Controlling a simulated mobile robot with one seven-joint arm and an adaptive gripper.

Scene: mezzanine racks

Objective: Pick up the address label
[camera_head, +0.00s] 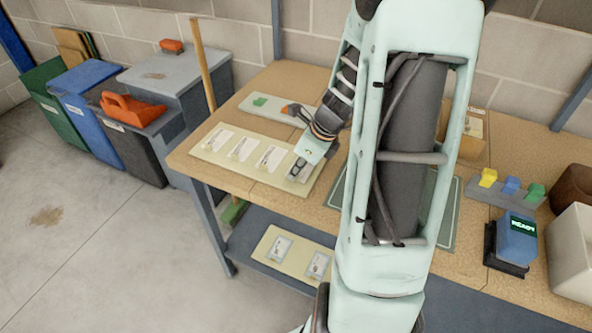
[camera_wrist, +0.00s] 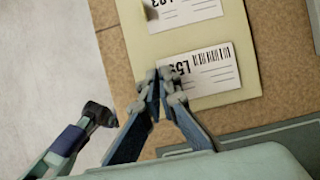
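Several white labels with black print lie in a row on a cream board (camera_head: 211,154) on the workbench. One label (camera_head: 271,159) lies just left of my gripper (camera_head: 297,174) in the head view. In the wrist view a label with a barcode and large characters, partly hidden (camera_wrist: 205,72), lies on the board (camera_wrist: 140,45). My gripper's fingertips (camera_wrist: 163,82) are close together and overlap this label's near left end. I cannot tell whether they touch or pinch it. Another label (camera_wrist: 185,12) shows at the top edge.
A small board with a green piece (camera_head: 260,101) lies behind. To the right are a rack with yellow, blue and green clips (camera_head: 507,189), a blue device reading READY (camera_head: 516,240) and a white bin (camera_head: 572,255). A lower shelf holds another board (camera_head: 298,257).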

